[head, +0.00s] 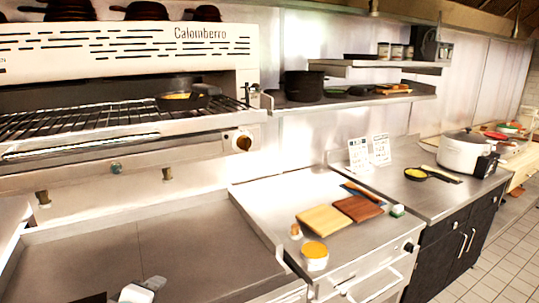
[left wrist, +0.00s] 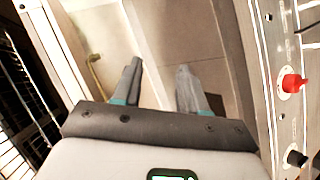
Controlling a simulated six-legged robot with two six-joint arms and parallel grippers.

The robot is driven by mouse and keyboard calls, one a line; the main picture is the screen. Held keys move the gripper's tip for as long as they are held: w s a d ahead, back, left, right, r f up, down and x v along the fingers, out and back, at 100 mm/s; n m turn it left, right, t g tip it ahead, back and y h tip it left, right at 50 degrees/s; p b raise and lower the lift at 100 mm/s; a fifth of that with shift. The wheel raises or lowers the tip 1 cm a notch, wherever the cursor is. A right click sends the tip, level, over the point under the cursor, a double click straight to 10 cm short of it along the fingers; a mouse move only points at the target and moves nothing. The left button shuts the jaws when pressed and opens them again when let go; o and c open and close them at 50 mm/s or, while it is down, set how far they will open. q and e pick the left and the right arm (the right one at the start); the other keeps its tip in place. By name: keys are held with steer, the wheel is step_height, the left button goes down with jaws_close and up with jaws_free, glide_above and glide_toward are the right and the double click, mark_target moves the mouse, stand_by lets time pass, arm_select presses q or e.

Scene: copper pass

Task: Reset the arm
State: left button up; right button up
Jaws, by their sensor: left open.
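My left gripper (left wrist: 160,68) shows in the left wrist view with its two grey fingers spread apart. It is open, and nothing is between the fingers. Beyond the fingers are pale and brownish flat surfaces. In the head view only a small white and dark piece, likely part of my left arm, shows at the bottom left edge, over the griddle (head: 190,240). The fingers cannot be made out there. My right gripper is in neither view.
A Calomberro grill (head: 120,60) with a pan (head: 182,100) stands above the griddle. The counter to the right holds a yellow board (head: 325,219), a brown board (head: 358,208) and a small tub (head: 314,258). A white pot (head: 465,152) stands farther right. A red knob (left wrist: 292,83) shows at the wrist view's right.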

arm_select(q)
steer(key=s+d+f+m+g+h, duration=0.1)
steer(key=s+d+f+m+g, duration=0.15)
steer(key=f, duration=0.65)
steer(key=s+d+f+m+g, duration=0.1)
steer(key=s+d+f+g, duration=0.15)
steer(key=f, duration=0.65)
steer(key=s+d+f+m+g+h, duration=0.1)
steer(key=s+d+f+m+g, duration=0.15)
steer(key=f, duration=0.75)
steer(key=s+d+f+m+g+h, duration=0.1)
steer(key=s+d+f+m+g, duration=0.1)
steer(key=s, duration=0.5)
steer(key=s+d+f+m+g+h, duration=0.1)
steer(key=s+d+f+m+g, duration=0.1)
steer(key=s+d+f+m, duration=0.2)
steer(key=s+f+m, duration=0.1)
steer(key=s+f, duration=0.2)
steer(key=s, duration=0.1)
steer(key=shift+d+h, duration=0.25)
steer(key=shift+h, duration=0.15)
